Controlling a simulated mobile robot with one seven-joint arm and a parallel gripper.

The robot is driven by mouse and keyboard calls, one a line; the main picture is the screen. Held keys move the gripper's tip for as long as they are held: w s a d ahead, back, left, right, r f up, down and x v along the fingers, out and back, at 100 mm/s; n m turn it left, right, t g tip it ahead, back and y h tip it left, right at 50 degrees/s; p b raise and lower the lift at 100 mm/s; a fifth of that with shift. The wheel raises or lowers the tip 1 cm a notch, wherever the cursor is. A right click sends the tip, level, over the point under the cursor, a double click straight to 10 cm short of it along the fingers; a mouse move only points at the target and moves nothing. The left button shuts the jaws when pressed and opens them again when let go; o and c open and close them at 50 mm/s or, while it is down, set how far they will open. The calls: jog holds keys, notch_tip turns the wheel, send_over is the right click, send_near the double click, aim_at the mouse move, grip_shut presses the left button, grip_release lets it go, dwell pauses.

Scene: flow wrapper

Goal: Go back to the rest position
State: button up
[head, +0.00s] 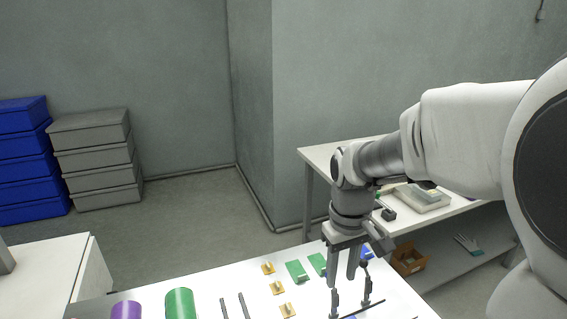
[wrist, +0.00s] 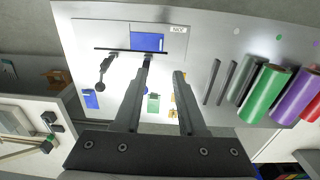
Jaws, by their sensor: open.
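My gripper (head: 343,272) hangs from my arm, pointing down above the white worktable (head: 225,290). In the wrist view its two fingers (wrist: 161,74) are apart, with nothing held between them. A thin black bar (wrist: 125,50) with two dark upright pieces stands on the table beyond the fingertips; one upright (wrist: 103,68) is left of the gripper and the other lines up with the left fingertip. In the head view these uprights (head: 367,284) are close to the fingers. I cannot tell whether a finger touches one.
Green (head: 180,304) and purple (head: 127,310) rolls, two dark rods, green pieces (head: 297,271) and small yellow pieces (head: 277,287) lie on the table. Behind stands a side bench (head: 318,157) with trays. Blue (head: 22,150) and grey bins (head: 95,158) are stacked at left; floor between is clear.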

jog(key=s+r+m+t+p, duration=0.3)
jog(key=s+r+t+p, duration=0.2)
jog(key=s+r, duration=0.8)
jog(key=shift+s+r+p, duration=0.15)
jog(key=shift+r+p, duration=0.15)
jog(key=shift+r, duration=0.25)
jog(key=shift+a, duration=0.2)
